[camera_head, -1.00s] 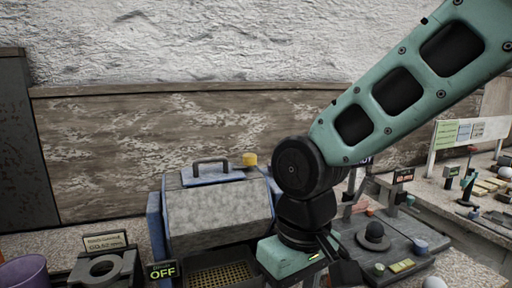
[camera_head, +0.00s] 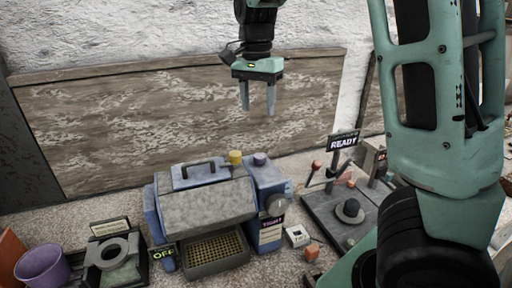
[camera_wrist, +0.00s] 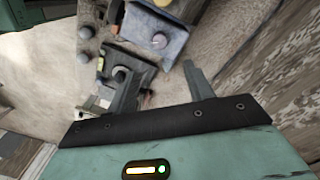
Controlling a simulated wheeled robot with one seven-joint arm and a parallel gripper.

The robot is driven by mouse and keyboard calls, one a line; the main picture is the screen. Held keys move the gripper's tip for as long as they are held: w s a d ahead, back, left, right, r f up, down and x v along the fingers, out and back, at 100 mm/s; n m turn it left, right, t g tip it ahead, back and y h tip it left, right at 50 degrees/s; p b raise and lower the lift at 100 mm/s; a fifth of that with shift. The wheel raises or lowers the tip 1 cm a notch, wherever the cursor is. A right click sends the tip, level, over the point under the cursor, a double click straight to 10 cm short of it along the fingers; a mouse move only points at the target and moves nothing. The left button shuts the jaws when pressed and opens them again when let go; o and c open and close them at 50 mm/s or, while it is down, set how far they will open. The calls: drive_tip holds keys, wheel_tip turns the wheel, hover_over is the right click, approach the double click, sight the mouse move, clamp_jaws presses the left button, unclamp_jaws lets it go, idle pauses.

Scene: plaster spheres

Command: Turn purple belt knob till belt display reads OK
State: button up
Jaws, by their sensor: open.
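The purple knob (camera_head: 260,158) sits on top of the blue housing (camera_head: 268,182) at the right end of a grey-lidded machine. A small display (camera_head: 271,222) on the housing's front shows purple text that seems to read "TIGHT". My gripper (camera_head: 257,110) is open and empty, pointing down. In the head view it appears above the purple knob and apart from it. In the wrist view a pale purplish knob (camera_wrist: 159,40) lies beyond the fingertips; I cannot tell for sure that it is the same knob.
A yellow knob (camera_head: 235,157) stands just left of the purple one, near the lid handle (camera_head: 198,165). An "OFF" display (camera_head: 163,254) is at the machine's left front. A "READY" sign (camera_head: 343,142) and a dark station (camera_head: 340,215) stand to the right. A purple cup (camera_head: 42,266) is at far left.

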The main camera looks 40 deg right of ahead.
sight(259, 155)
drive_tip(key=f, duration=0.4)
drive_tip(key=f+p, duration=0.1)
drive_tip(key=f, duration=0.9)
drive_tip(key=shift+s+d, duration=0.15)
drive_tip(key=shift+s, duration=0.1)
drive_tip(key=shift+r, duration=0.1)
drive_tip(key=c, duration=1)
